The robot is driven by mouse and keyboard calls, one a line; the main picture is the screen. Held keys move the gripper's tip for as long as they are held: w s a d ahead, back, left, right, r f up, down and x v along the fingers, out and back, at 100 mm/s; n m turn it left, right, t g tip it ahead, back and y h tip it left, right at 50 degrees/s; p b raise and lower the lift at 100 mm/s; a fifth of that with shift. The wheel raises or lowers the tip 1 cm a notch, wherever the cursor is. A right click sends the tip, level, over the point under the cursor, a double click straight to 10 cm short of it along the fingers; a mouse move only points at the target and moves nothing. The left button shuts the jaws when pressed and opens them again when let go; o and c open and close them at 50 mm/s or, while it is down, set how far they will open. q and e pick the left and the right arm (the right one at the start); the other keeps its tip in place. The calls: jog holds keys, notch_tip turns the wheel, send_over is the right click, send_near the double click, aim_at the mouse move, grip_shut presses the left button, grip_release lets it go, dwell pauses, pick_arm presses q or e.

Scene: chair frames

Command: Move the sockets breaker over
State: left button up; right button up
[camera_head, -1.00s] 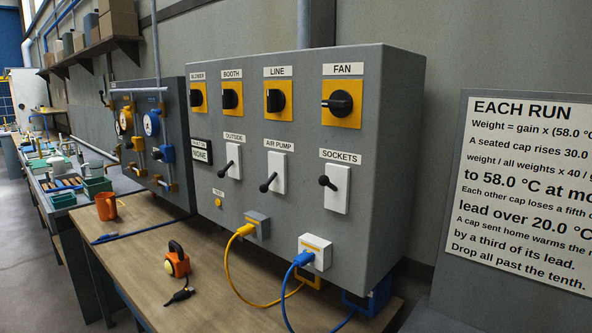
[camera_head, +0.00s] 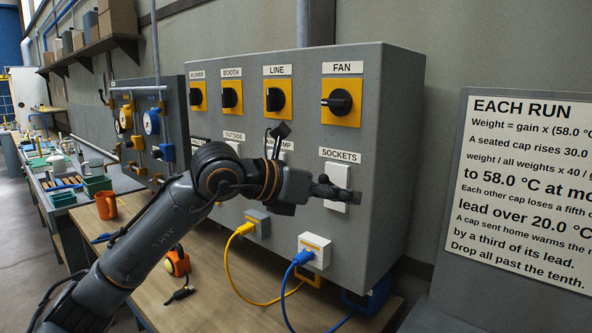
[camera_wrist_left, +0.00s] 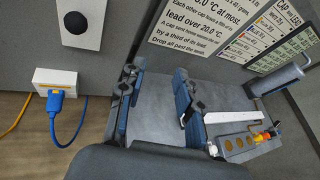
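The sockets breaker (camera_head: 338,174) is a white plate with a black toggle, under the SOCKETS label on the grey cabinet. Its round black knob also shows at the upper left of the left wrist view (camera_wrist_left: 77,22), left of my fingers. My left gripper (camera_head: 340,192) reaches across the cabinet front and overlaps the lower part of the plate in the head view. In the wrist view its two fingers (camera_wrist_left: 155,85) stand apart, with nothing seen between them. My right gripper is out of view.
My arm partly hides the outside and air pump breakers. Below are a white socket box (camera_head: 315,252) with a blue plug (camera_head: 302,258) and a yellow plug (camera_head: 244,229). An orange cup (camera_head: 106,206) stands on the wooden table. A text board (camera_head: 525,190) is at the right.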

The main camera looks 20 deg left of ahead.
aim_at(320, 179)
pick_arm(q)
jog(key=w+a+r+n+t+y, duration=0.1)
jog(key=w+a+r+n+y, duration=0.15)
jog(key=a+y, duration=0.45)
jog(key=w+f+p, duration=0.1)
jog(key=w, duration=0.1)
jog(key=w+h+p, duration=0.1)
jog(key=w, duration=0.1)
jog(key=w+d+f+h, duration=0.1)
jog(key=w, duration=0.1)
jog(key=shift+f+m+p, duration=0.3)
jog(key=shift+m+p, duration=0.05)
jog(key=shift+p, duration=0.05)
jog(key=shift+f+b, duration=0.2)
jog(key=shift+b, duration=0.1)
jog(key=c, duration=0.6)
